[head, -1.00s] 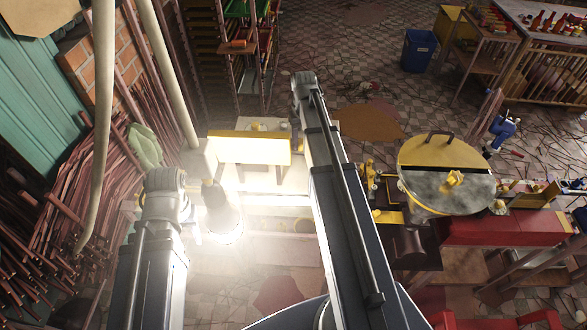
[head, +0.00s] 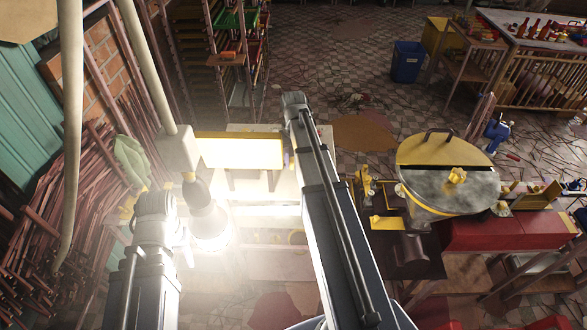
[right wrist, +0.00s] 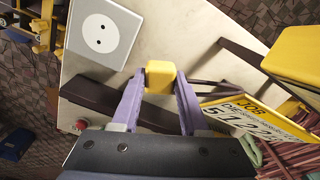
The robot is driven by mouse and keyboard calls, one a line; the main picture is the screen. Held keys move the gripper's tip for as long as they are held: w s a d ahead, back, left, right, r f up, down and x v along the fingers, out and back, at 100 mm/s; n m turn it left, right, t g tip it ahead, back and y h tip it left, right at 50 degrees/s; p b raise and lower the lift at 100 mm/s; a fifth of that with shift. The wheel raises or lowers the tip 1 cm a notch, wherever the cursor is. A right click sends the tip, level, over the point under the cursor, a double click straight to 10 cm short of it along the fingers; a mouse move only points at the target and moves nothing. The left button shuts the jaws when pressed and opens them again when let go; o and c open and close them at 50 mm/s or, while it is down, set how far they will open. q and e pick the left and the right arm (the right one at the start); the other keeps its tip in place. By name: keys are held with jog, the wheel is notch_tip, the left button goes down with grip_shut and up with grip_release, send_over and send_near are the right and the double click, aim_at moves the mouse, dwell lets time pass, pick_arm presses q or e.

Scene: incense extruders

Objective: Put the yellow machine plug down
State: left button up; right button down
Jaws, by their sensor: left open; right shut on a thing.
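In the right wrist view, the yellow machine plug (right wrist: 161,74) is a small yellow block. My right gripper (right wrist: 160,84), with purple fingers, is shut on it from both sides. The plug is in front of a pale table top (right wrist: 190,35), and I cannot tell whether it touches it. A grey socket plate (right wrist: 103,35) with two dark holes lies to the upper left of the plug. In the head view, my right arm hides most of its gripper and the plug. My left arm reaches in beside a glaring lamp, and I cannot make out its gripper.
A yellow number plate (right wrist: 250,118) and dark bars lie near the right gripper. In the head view, a glowing lamp (head: 210,228) hangs beside my left arm. A large round drum (head: 450,185) and a red bench (head: 500,231) stand to the right.

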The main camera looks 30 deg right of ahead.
aim_at(293, 168)
jog(key=shift+f+b, duration=1.1)
jog(key=shift+f, duration=0.4)
jog(key=shift+f, duration=0.15)
jog(key=shift+f+b, duration=0.5)
jog(key=shift+b, duration=0.15)
jog(key=shift+c, duration=2.1)
grip_release()
jog(key=shift+r, duration=0.15)
notch_tip(293, 168, up, 13)
jog(key=p, duration=1.3)
